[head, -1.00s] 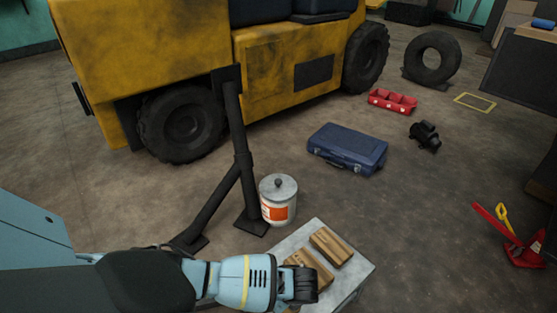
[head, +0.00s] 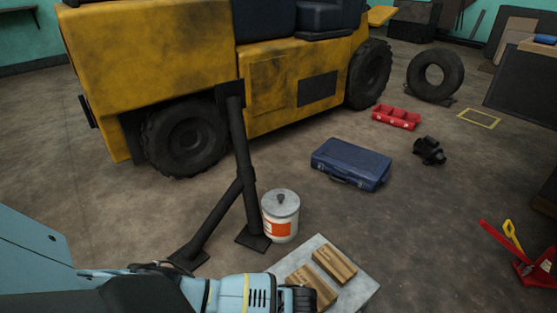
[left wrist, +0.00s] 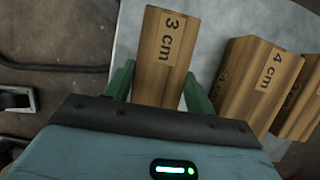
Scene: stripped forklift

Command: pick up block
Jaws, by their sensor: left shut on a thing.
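In the left wrist view, a wooden block marked 3 cm (left wrist: 168,50) sits between the green fingers of my left gripper (left wrist: 158,88), which is shut on it. Whether the block touches the surface below is unclear. A wooden block marked 4 cm (left wrist: 262,75) stands just right of it, and another block (left wrist: 303,105) is cut off at the right edge. In the head view, my left gripper (head: 300,299) is at the bottom edge, over the pale grey top (head: 362,285). Two wooden blocks (head: 335,263) show beside it; the held block cannot be made out there. My right gripper is not in view.
A white can with an orange label (head: 281,217) and a black stand (head: 243,170) are just beyond the grey top. A blue case (head: 351,164), a red tray (head: 396,117) and a yellow forklift (head: 270,85) are farther back.

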